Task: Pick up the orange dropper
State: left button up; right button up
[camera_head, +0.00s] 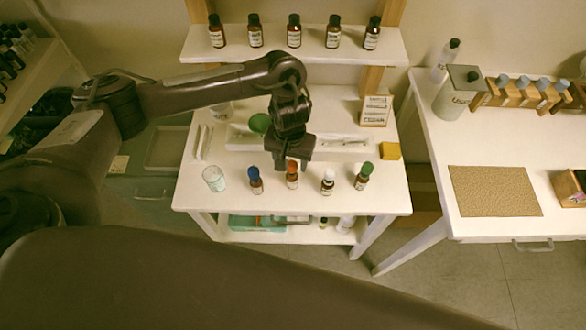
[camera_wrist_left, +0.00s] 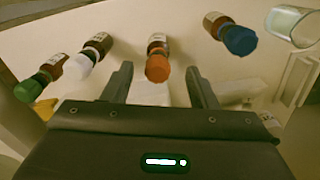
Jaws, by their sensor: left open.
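An orange-capped brown dropper bottle (camera_head: 292,175) stands in the row on the white table (camera_head: 200,190). My left gripper (camera_head: 291,163) is above and just behind it in the head view. In the left wrist view the orange dropper (camera_wrist_left: 158,66) shows between the two open fingers of the left gripper (camera_wrist_left: 160,85), beyond their tips, with nothing held. To its left in the head view is a blue-capped bottle (camera_head: 255,180). To its right are a white-capped bottle (camera_head: 328,182) and a green-capped bottle (camera_head: 363,176). My right gripper is not in view.
A glass beaker (camera_head: 213,178) stands left of the row. A yellow block (camera_head: 390,151) and a label card (camera_head: 376,110) are at the right and back. A shelf (camera_head: 300,44) with several brown bottles is behind. A side table (camera_head: 470,228) with a mat (camera_head: 494,190) is at right.

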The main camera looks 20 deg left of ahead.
aim_at(291, 164)
pick_arm(q)
notch_tip(291, 164, down, 2)
jog(key=shift+w+f+p, duration=0.1)
jog(key=shift+w+p, duration=0.05)
jog(key=shift+p, duration=0.2)
jog(key=shift+w+f, duration=0.2)
jog(key=shift+f, duration=1.35)
jog(key=shift+w, duration=0.1)
jog(key=c, duration=0.5)
jog(key=shift+c, duration=0.9)
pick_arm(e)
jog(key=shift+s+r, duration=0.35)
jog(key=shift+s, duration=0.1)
